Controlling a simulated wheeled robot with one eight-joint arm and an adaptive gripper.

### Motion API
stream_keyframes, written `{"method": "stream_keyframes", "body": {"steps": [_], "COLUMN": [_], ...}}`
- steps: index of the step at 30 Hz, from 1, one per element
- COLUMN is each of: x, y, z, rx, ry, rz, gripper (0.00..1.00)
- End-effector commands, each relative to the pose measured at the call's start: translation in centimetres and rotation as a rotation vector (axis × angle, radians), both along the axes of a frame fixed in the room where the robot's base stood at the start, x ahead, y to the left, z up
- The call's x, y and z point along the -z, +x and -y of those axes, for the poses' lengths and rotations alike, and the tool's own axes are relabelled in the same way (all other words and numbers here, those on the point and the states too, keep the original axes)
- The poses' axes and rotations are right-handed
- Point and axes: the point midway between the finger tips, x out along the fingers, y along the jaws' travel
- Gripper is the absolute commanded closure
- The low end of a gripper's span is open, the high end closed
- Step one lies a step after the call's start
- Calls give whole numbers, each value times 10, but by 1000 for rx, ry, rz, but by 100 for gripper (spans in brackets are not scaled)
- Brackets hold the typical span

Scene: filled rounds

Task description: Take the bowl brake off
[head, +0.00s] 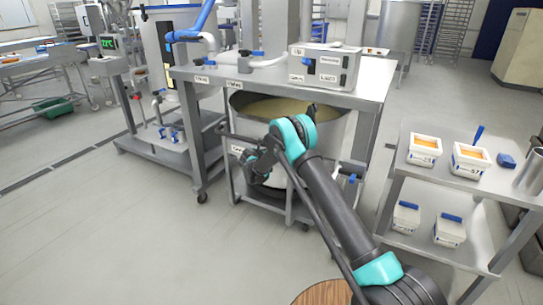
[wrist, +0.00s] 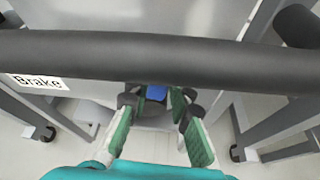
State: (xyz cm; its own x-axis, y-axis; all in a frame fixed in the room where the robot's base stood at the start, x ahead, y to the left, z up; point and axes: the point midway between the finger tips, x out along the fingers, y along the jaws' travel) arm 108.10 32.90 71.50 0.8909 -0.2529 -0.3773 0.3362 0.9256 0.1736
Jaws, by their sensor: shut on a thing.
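The bowl (head: 338,132) is a large steel vessel of pale brown contents in a wheeled frame under the table. A "Brake" label shows on that frame in the wrist view (wrist: 38,82). The blue-tipped brake lever (wrist: 156,92) sits below a thick dark bar. My gripper (wrist: 154,103) is shut on the lever, with green finger pads on both sides. In the head view my gripper (head: 255,172) is low at the bowl's front left; my arm hides part of the bowl, and the lever cannot be made out there.
The dark bar (wrist: 170,58) crosses close in front of the wrist camera. A steel table (head: 350,92) with a labelled control box (head: 325,68) stands over the bowl. A shelf cart (head: 450,172) with white tubs is at right.

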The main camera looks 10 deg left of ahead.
Motion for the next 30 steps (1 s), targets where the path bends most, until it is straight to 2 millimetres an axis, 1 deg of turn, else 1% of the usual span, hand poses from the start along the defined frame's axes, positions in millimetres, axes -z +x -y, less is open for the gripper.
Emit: {"method": "stream_keyframes", "body": {"steps": [6,12,28,29,30], "x": [-1,-1,-1,-1,-1], "y": [3,4,5,5,4], "z": [-7,-10,-11,-11,-12], "rx": [-1,-2,-2,-2,-2], "ry": [-108,-162,-180,-180,-179], "rz": [-39,-57,-64,-64,-64], "gripper": [100,100,100,76,71]}}
